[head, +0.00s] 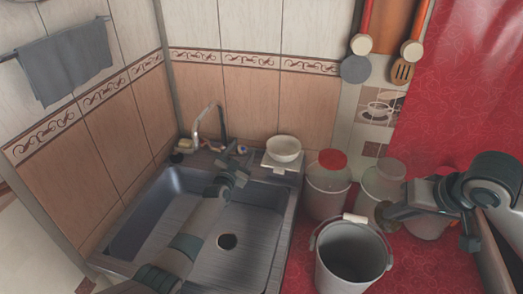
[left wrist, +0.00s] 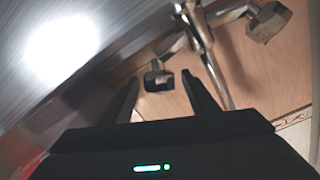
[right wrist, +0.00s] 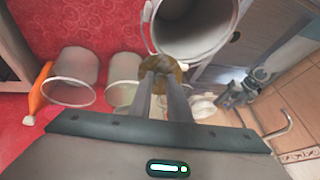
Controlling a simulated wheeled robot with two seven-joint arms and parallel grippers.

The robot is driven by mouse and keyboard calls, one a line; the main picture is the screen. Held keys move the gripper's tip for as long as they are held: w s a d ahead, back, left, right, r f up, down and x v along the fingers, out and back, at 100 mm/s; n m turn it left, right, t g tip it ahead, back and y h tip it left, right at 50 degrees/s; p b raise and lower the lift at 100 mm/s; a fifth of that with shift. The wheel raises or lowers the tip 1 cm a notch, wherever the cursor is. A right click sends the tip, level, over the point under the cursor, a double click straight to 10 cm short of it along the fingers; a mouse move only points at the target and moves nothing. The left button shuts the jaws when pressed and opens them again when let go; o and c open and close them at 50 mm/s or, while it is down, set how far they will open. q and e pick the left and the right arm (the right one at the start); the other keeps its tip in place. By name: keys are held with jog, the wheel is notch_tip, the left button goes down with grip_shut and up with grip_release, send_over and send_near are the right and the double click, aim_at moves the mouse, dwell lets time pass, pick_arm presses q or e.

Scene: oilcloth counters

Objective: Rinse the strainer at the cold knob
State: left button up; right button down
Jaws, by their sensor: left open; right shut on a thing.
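My left gripper (head: 238,168) is open and reaches over the sink (head: 228,241) to the tap (head: 222,120). In the left wrist view one dark knob (left wrist: 158,79) sits between the open fingers, apart from them. A second knob (left wrist: 267,22) is on the other side of the tap body. Which knob is the cold one I cannot tell. My right gripper (right wrist: 165,88) is shut on a small brownish, round thing, probably the strainer (right wrist: 168,69), partly hidden by the fingers. It also shows in the head view (head: 382,214), beside the bucket's rim.
A grey-white bucket (head: 349,263) stands on the red cloth (head: 436,262) right of the sink. A red-lidded jar (head: 326,190) and clear jars (head: 381,182) stand behind. A white bowl (head: 284,148) sits by the sink's back corner. The basin looks empty.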

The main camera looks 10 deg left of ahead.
pick_arm(q)
jog(key=shift+w, duration=0.2)
jog(key=c, duration=1)
jog(key=shift+c, duration=0.2)
jog(key=shift+n+y, duration=0.3)
pick_arm(e)
jog(key=shift+r, duration=0.1)
pick_arm(q)
jog(key=shift+n+y, duration=0.3)
jog(key=shift+n+t+y, duration=0.3)
jog(key=shift+n+y, duration=1.1)
jog(key=shift+y, duration=0.4)
pick_arm(e)
jog(key=shift+f, duration=0.4)
